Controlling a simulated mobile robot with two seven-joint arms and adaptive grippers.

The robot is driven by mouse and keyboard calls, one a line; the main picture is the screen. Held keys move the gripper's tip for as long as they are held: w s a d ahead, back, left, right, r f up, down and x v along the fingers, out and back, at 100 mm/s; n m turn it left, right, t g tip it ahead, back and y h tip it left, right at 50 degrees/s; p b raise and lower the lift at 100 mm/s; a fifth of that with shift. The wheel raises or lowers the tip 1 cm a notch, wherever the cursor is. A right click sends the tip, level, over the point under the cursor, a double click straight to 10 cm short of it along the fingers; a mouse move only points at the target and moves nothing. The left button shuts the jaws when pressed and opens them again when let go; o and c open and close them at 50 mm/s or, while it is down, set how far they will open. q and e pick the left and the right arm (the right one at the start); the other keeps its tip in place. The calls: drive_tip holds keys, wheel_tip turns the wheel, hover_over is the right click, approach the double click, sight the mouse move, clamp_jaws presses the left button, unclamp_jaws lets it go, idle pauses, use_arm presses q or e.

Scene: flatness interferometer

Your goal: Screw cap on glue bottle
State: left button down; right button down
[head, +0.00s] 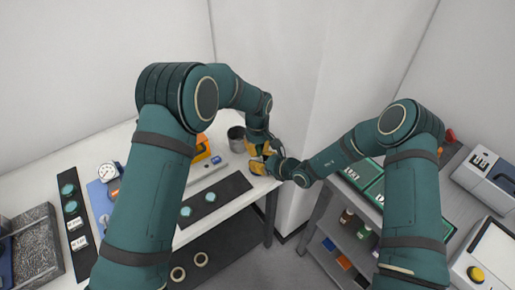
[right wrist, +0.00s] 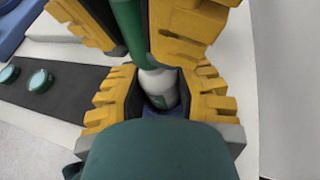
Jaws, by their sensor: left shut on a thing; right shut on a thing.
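My two grippers meet over the white table's right end in the head view. In the right wrist view, the yellow fingers of my right gripper (right wrist: 160,100) are closed around a white cylinder (right wrist: 158,84). The yellow fingers of my left gripper (right wrist: 140,25) are closed around a slim green cylinder (right wrist: 128,28) above it. The green piece's lower end meets the white piece's top, roughly in line. I cannot tell which is cap and which is bottle, or whether threads engage. In the head view, the left gripper (head: 267,148) and right gripper (head: 258,167) hide both pieces.
A black strip (head: 235,187) with green discs lies in front on the table (head: 170,130). The wall is close behind. A shelf unit (head: 322,218) stands to the right, across a floor gap.

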use_arm(q)
drive_tip(key=m, duration=0.4)
drive_tip(key=shift+a, duration=0.1)
use_arm(e)
drive_tip(key=shift+d, duration=0.1)
use_arm(q)
drive_tip(key=m, duration=0.4)
drive_tip(key=shift+w+f, duration=0.1)
drive_tip(key=m, duration=0.9)
drive_tip(key=shift+d, duration=0.2)
drive_tip(key=c, duration=1.1)
unclamp_jaws()
drive_tip(key=shift+c, duration=0.2)
